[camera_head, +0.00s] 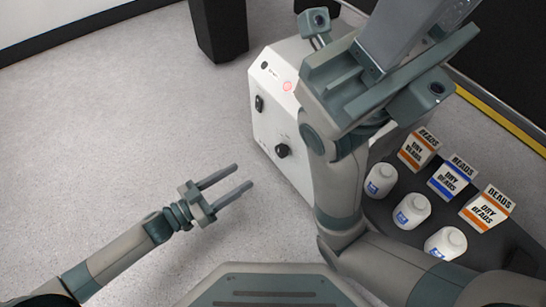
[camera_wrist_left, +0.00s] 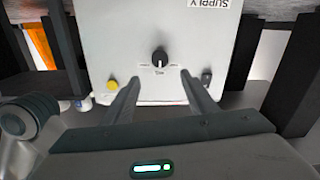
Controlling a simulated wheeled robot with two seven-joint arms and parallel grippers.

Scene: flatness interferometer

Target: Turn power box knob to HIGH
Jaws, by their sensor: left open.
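The power box (camera_head: 262,125) is a white box standing left of my right arm in the head view. Its dark round knob (camera_head: 282,150) is low on the face towards me. My left gripper (camera_head: 243,175) is open and empty, left of the knob and apart from it, with its fingers pointing towards the box. In the left wrist view the box face (camera_wrist_left: 200,40) fills the upper middle. There the black knob (camera_wrist_left: 159,57) lies just beyond and between the open fingertips (camera_wrist_left: 158,78). The small labels around the knob are too blurred to read.
A black rocker switch (camera_head: 259,103) and a reddish lamp (camera_head: 288,86) are on the box. A yellow button (camera_wrist_left: 112,85) shows in the wrist view. White bottles (camera_head: 411,211) and bead cartons (camera_head: 452,178) stand at the right. Floor (camera_head: 130,120) left of the box is clear.

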